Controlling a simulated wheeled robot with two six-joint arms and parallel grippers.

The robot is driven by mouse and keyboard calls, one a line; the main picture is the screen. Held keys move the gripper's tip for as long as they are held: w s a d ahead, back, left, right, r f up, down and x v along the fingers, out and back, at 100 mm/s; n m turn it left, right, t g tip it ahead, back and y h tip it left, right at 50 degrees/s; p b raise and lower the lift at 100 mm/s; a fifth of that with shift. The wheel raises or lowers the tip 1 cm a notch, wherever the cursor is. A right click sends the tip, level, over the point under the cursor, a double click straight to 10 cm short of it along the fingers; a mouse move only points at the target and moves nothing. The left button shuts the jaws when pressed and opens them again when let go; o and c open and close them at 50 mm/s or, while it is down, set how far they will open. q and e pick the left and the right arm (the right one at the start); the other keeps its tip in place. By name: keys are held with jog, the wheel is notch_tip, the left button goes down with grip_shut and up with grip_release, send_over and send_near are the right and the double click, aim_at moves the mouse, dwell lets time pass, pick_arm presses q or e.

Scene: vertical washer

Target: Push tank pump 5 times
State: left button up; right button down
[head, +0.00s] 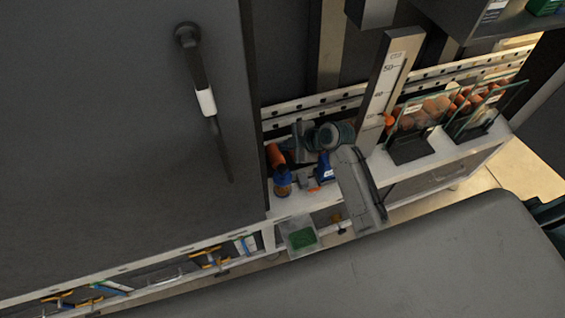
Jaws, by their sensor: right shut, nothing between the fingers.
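A dark lever (204,97) with a white sleeve hangs from a round pivot on the large dark panel (120,140) at the upper left. It slants down to the right and may be the tank pump; no label shows. A grey jaw-like form (362,190), which I take to be my right gripper, is over the front of the white shelf, well to the right of the lever and apart from it. It looks shut and empty. My left gripper is not in view.
The white shelf (428,158) holds orange and blue bottles (282,180), a numbered upright scale (391,75) and glass-fronted bins (420,115). A clear box with green contents (301,238) is at its front. A broad grey surface (400,275) fills the lower right.

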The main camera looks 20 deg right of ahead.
jog(key=shift+f, duration=0.1)
jog(key=b, duration=0.7)
send_over(283, 168)
jog(key=f, duration=0.7)
jog(key=shift+s+d+f, duration=0.25)
jog(key=shift+d+f, duration=0.1)
jog(key=shift+d, duration=0.05)
jog(key=shift+f, duration=0.5)
jog(key=shift+f, duration=0.1)
dwell(0.7)
jog(key=shift+f+b, duration=0.3)
jog(key=shift+b, duration=0.05)
jog(key=shift+f+b, duration=0.9)
jog(key=shift+f, duration=0.35)
dwell(0.9)
dwell(0.4)
jog(key=shift+r+p, duration=1.3)
jog(key=shift+r, duration=0.35)
